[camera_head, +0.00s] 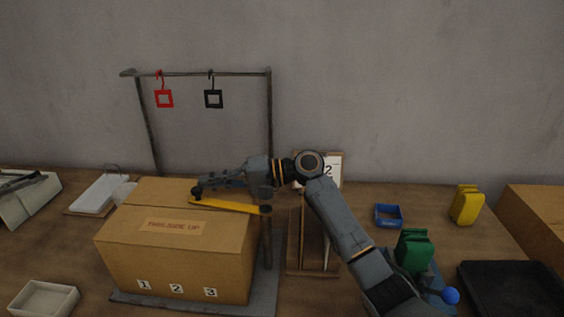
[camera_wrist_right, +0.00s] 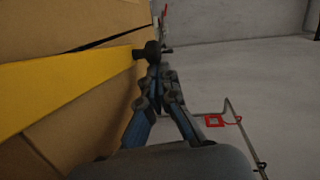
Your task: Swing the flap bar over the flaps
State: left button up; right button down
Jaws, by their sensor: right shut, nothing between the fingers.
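The yellow flap bar (camera_head: 232,206) lies crosswise above the top flaps of the cardboard box (camera_head: 130,262), from a dark pivot at its right end to a dark knob at its left. My right gripper (camera_head: 198,190) is shut and empty beside the knob end. In the right wrist view, the gripper (camera_wrist_right: 155,76) is close to the bar's knob (camera_wrist_right: 147,50); I cannot tell whether they touch. The bar (camera_wrist_right: 65,82) runs in from the left there, with a dark gap between flaps (camera_wrist_right: 80,22) behind it. My left gripper is not in view.
A metal frame (camera_head: 270,120) with red (camera_head: 164,90) and black (camera_head: 214,90) hanging tags stands behind the box. Right of it are a numbered stand (camera_head: 330,170), a blue tray (camera_head: 389,224), a green holder (camera_head: 413,250) and a black tray (camera_head: 510,295). A pale tray (camera_head: 44,298) sits front left.

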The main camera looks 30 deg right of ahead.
jog(key=shift+s+a, duration=0.4)
jog(key=shift+a, duration=0.05)
jog(key=shift+s+a+p, duration=0.2)
jog(key=shift+p, duration=0.1)
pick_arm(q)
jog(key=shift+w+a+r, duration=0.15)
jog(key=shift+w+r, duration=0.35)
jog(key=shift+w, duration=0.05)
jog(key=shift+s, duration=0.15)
pick_arm(e)
jog(key=shift+a, duration=0.1)
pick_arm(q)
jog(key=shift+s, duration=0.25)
pick_arm(e)
jog(key=shift+s, duration=0.1)
jog(key=shift+r, duration=0.15)
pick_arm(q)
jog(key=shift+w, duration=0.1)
pick_arm(e)
notch_tip(320, 180, up, 10)
